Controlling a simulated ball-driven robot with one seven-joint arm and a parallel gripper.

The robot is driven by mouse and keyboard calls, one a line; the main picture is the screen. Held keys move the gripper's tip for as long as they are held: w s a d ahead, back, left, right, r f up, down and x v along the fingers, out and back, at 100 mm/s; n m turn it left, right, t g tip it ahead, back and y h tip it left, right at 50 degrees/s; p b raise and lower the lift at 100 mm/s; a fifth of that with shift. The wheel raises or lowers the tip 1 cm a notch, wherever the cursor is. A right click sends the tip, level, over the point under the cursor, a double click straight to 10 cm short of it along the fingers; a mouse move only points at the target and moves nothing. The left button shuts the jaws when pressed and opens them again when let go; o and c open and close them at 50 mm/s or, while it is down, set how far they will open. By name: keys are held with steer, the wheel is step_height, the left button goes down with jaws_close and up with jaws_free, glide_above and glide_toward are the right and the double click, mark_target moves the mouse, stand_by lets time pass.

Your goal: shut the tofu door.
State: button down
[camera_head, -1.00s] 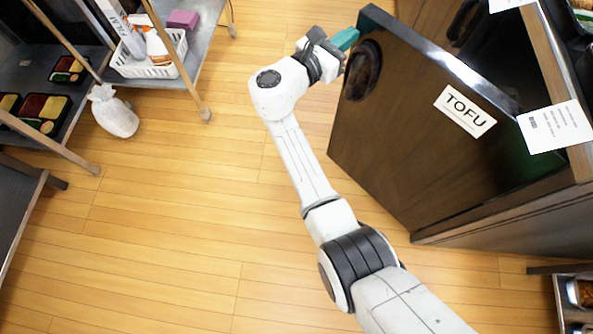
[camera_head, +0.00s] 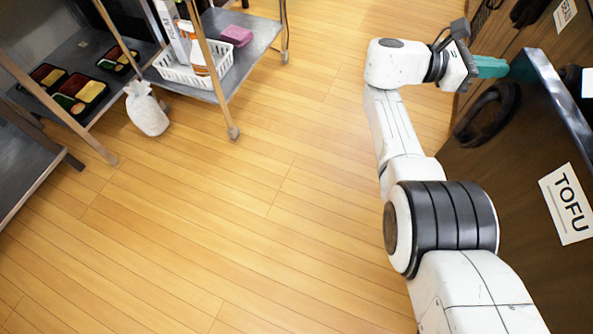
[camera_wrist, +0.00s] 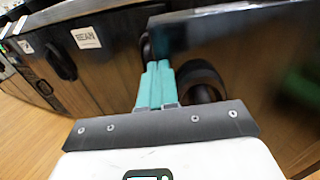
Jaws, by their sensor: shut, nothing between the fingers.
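The tofu door (camera_head: 510,150) is a dark brown panel at the right of the head view. It carries a white TOFU label (camera_head: 568,204) and a black loop handle (camera_head: 487,112). It stands swung out from the cabinet. My gripper (camera_head: 492,67), with teal fingers, is shut and empty at the door's far top corner, above the handle. In the wrist view the shut fingers (camera_wrist: 155,85) lie beside the door's edge, left of the handle (camera_wrist: 203,82). I cannot tell whether they touch the door.
A cabinet front labelled BEAN (camera_wrist: 86,38) stands beyond the door. At the left, a metal cart (camera_head: 245,35) holds a white basket (camera_head: 195,70). A white sack (camera_head: 147,110) sits on the floor by the shelves. The middle floor is clear.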

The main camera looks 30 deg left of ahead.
steer(key=b+x, duration=0.2)
steer(key=x, duration=0.9)
steer(key=shift+s+d, duration=0.15)
steer(key=shift+d, duration=0.3)
steer(key=shift+a, duration=0.1)
